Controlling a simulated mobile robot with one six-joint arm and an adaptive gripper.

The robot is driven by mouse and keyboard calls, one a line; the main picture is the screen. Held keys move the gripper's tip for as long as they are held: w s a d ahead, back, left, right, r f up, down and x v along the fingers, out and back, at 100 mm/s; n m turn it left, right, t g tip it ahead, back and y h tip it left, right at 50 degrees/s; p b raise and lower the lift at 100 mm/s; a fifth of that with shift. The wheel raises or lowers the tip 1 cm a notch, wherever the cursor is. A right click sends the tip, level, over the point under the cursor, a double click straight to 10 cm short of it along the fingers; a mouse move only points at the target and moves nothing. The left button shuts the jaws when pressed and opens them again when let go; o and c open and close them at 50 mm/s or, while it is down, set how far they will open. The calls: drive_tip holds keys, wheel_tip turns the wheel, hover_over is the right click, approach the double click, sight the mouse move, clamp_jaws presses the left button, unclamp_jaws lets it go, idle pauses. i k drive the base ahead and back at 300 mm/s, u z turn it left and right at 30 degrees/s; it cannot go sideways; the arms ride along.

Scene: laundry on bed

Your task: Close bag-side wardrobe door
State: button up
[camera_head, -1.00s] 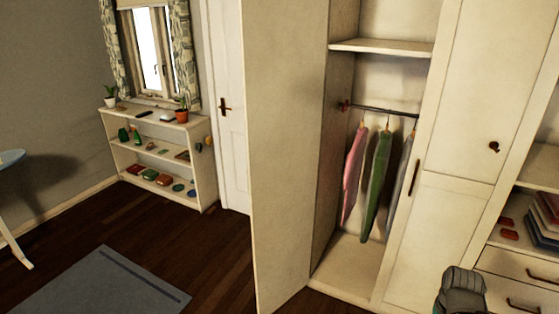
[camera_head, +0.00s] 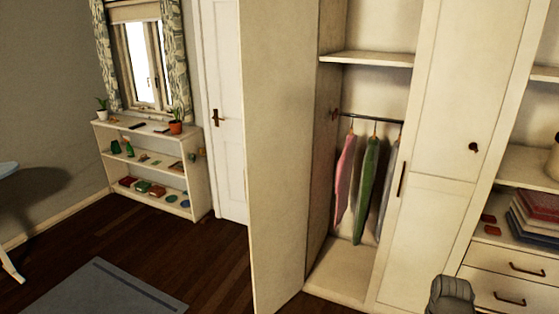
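The wardrobe (camera_head: 330,268) stands in the middle of the view. Its left door (camera_head: 279,150) is swung wide open and sticks out towards me, seen as a tall cream panel. Behind it the inside shows a shelf (camera_head: 366,59) and a rail with pink, green and grey clothes (camera_head: 364,190) on hangers. The right wardrobe door (camera_head: 455,110) is shut, with a dark round knob (camera_head: 473,147). A dark grey part of my arm shows at the bottom right edge. My gripper's fingers are not visible. No bag is in view.
A low white shelf unit (camera_head: 196,180) with plants stands under the window at left. A white room door (camera_head: 229,110) is behind the open panel. A grey rug (camera_head: 105,290) lies on dark floor. Drawers (camera_head: 508,287) and folded cloths (camera_head: 535,212) are at right.

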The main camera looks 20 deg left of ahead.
sight(277, 40)
drive_tip(key=u, duration=2.3)
drive_tip(key=i, duration=2.4)
